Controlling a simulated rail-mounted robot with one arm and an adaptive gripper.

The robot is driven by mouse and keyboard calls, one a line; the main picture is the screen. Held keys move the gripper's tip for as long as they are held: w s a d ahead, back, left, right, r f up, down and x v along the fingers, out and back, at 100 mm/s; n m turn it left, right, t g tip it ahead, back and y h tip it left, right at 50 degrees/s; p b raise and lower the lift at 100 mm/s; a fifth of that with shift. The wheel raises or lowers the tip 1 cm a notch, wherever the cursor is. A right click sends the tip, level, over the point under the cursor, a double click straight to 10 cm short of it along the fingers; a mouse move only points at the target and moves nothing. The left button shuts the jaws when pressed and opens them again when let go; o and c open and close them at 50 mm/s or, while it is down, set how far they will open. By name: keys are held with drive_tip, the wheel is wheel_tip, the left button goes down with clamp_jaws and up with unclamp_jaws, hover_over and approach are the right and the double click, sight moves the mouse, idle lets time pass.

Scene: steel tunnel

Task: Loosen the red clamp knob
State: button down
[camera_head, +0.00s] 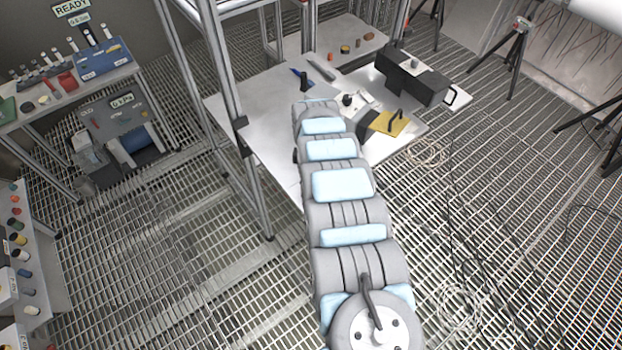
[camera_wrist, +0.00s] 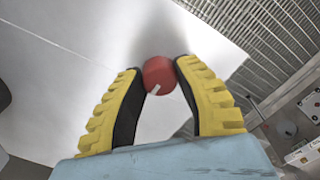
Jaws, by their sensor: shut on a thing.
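The red clamp knob (camera_wrist: 158,71) shows in the wrist view as a round red ball with a short white mark on its lower part. It sits between the two yellow, ridged fingertips of my gripper (camera_wrist: 160,74), which is shut on it near the tips. What the knob is mounted on is hidden.
A metal frame post (camera_head: 232,100) stands close left of my arm. A bench (camera_head: 62,96) with instruments is at left. Tripods (camera_head: 515,55) and cables (camera_head: 428,152) are at right.

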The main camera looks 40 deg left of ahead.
idle(0.4)
drive_tip(key=c, duration=0.7)
unclamp_jaws()
drive_tip(key=shift+o, duration=0.2)
wheel_tip(320, 180, up, 12)
drive_tip(key=shift+s, duration=0.1)
